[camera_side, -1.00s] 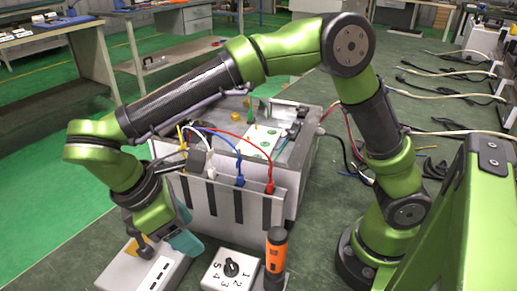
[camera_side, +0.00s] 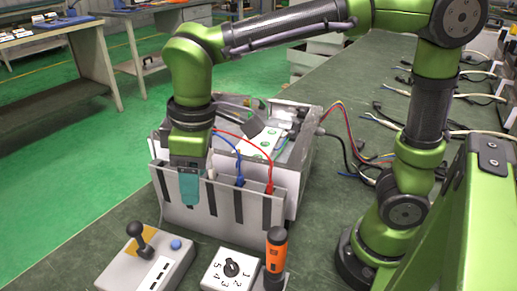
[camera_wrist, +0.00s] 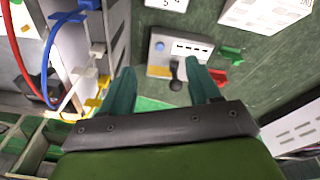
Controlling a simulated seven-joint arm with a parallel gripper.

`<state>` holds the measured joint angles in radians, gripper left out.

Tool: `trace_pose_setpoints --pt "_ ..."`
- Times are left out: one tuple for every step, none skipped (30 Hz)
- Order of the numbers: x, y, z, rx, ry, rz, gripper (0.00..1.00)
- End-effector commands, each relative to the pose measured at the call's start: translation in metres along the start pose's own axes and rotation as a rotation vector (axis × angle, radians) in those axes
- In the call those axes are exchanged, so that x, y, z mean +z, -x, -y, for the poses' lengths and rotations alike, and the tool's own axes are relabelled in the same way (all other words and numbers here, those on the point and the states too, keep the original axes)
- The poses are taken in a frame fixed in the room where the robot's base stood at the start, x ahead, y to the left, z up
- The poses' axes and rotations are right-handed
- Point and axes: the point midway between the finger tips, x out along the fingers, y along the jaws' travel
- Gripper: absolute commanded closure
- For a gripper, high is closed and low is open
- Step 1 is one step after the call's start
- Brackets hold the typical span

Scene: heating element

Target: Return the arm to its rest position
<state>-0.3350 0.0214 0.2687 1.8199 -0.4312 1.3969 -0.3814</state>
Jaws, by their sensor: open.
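My gripper (camera_side: 188,190) hangs pointing down in front of the grey slotted rack, above and behind the joystick box (camera_side: 128,275). In the wrist view its two teal fingers (camera_wrist: 161,88) stand apart with nothing between them. The joystick box carries a black lever (camera_side: 140,240) and a blue button (camera_side: 176,244). The box also shows in the wrist view (camera_wrist: 205,62), beyond the fingertips. My arm is raised and arches over the work area.
The slotted rack (camera_side: 222,213) is close to my gripper, with red and blue leads plugged along its top. A dial box (camera_side: 230,270) and an orange-handled tool (camera_side: 277,250) stand in front. Loose cables (camera_side: 385,115) lie on the bench to the right.

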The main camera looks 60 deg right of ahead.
Motion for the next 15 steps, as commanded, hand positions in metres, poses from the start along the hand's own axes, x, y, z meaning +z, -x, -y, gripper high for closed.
trace_pose_setpoints --pt "0.008 0.01 -0.013 -0.007 -0.106 -0.101 0.38" --pt "0.011 0.014 -0.019 -0.015 -0.164 -0.155 0.38" --pt "0.016 0.019 -0.028 -0.022 -0.241 -0.221 0.38" --pt "0.02 0.022 -0.034 -0.028 -0.298 -0.264 0.38" --pt "0.026 0.026 -0.041 -0.032 -0.352 -0.305 0.38" --pt "0.035 0.029 -0.051 -0.035 -0.424 -0.354 0.38" --pt "0.044 0.032 -0.058 -0.038 -0.478 -0.385 0.38" --pt "0.053 0.033 -0.065 -0.04 -0.529 -0.413 0.38" --pt "0.066 0.034 -0.073 -0.041 -0.594 -0.443 0.38" --pt "0.076 0.034 -0.079 -0.041 -0.64 -0.462 0.38" --pt "0.086 0.033 -0.084 -0.043 -0.682 -0.476 0.38" --pt "0.1 0.032 -0.089 -0.046 -0.734 -0.493 0.38" --pt "0.109 0.03 -0.092 -0.048 -0.769 -0.504 0.38" --pt "0.117 0.029 -0.095 -0.05 -0.801 -0.513 0.38" --pt "0.127 0.027 -0.098 -0.055 -0.837 -0.524 0.38"
